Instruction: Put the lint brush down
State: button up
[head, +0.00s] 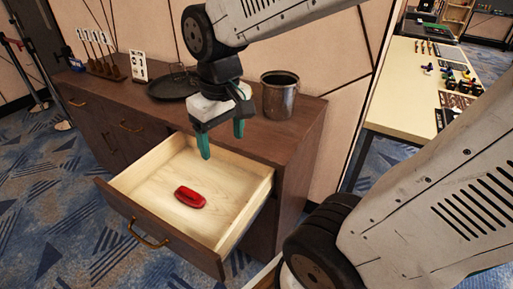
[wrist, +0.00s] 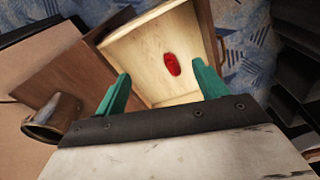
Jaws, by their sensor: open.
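The lint brush (head: 190,197) is a red, rounded object lying on the bottom of the open drawer (head: 150,225). In the wrist view the red lint brush (wrist: 172,65) lies inside the drawer, beyond my fingertips. My gripper (head: 222,146) has green fingers spread apart with nothing between them. It hangs above the back right part of the drawer, clear of the brush. Its fingers also show in the wrist view (wrist: 160,82).
The drawer belongs to a dark wooden cabinet (head: 300,135). On its top stand a metal bucket (head: 280,97), a dark round tray (head: 173,88) and a white sign (head: 138,67). A light table (head: 400,85) with small items stands at the right.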

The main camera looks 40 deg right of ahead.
jog(key=s+r+m, duration=0.1)
jog(key=s+r, duration=0.1)
jog(key=s, duration=0.8)
jog(key=shift+d+r, duration=0.15)
jog(key=shift+d, duration=0.1)
jog(key=shift+w, duration=0.1)
dwell(0.5)
